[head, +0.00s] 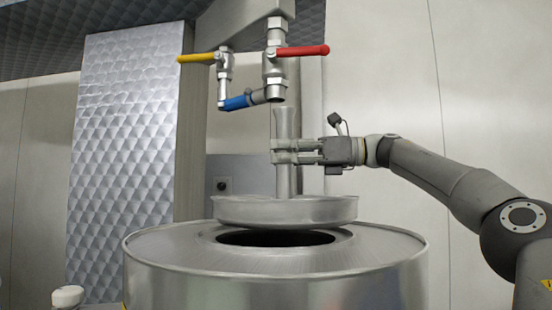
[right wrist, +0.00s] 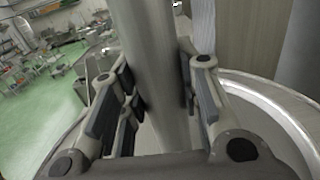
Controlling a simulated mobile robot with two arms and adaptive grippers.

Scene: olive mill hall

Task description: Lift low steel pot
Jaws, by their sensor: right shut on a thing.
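The low steel pot (head: 285,211) is a wide, shallow dish in the middle of the head view, roughly level, over the dark round opening of a big steel drum. An upright steel stem (head: 287,182) with a flared top rises from its middle. My right gripper (head: 284,151) comes in from the right and is shut on this stem, well above the dish. In the right wrist view the stem (right wrist: 155,70) passes between the finger pads. The dish seems to hang just above the drum top; its contact with the drum is hard to tell. My left gripper is out of view.
The steel drum (head: 275,285) fills the lower middle. Taps with a yellow handle (head: 196,58), a red handle (head: 302,51) and a blue handle (head: 236,103) hang close above the stem. A quilted metal panel (head: 125,130) stands at the left. The right wrist view shows green floor (right wrist: 45,115).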

